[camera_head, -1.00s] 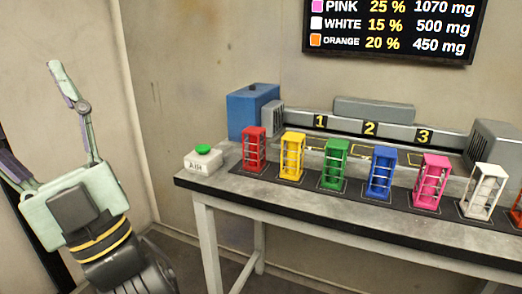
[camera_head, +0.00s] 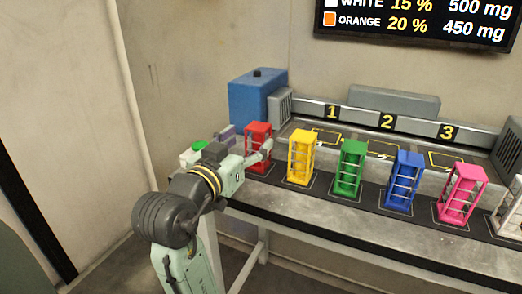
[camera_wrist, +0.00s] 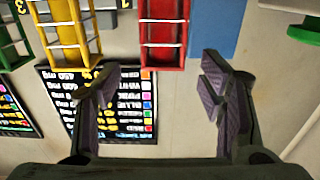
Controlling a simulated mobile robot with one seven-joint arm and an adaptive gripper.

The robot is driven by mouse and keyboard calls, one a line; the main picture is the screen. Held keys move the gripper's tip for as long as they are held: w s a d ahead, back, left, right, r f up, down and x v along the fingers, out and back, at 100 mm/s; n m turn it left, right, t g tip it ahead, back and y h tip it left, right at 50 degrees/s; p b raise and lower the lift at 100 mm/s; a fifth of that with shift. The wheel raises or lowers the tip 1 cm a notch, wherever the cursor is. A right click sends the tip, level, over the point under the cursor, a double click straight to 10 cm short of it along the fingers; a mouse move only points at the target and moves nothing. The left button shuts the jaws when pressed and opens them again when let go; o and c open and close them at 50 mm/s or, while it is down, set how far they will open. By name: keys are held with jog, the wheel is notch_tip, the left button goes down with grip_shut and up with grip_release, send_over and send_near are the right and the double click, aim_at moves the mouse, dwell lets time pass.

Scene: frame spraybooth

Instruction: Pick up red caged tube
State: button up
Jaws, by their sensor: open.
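The red caged tube (camera_head: 257,129) stands upright at the left end of the row on the table. In the head view my gripper (camera_head: 254,153) is at its front left side, and a finger hides part of its lower body. In the wrist view, which looks upside down, the red caged tube (camera_wrist: 164,40) is ahead of my gripper (camera_wrist: 158,82). The two fingers are spread wide with nothing between them, and the tube lies roughly in line with the gap.
Yellow (camera_head: 300,157), green (camera_head: 349,168), blue (camera_head: 403,180) and pink (camera_head: 462,195) caged tubes stand to the right of the red one. A blue box (camera_head: 253,103) is behind it. The green button (camera_head: 199,146) is close beside my arm.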

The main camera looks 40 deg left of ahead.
aim_at(253, 135)
jog(key=p+x, duration=0.1)
jog(key=x, duration=0.5)
jog(key=shift+w+a+f, duration=0.15)
jog(key=shift+w+a, duration=0.05)
jog(key=shift+a, duration=0.05)
jog(key=shift+c, duration=0.2)
grip_shut()
dwell(0.5)
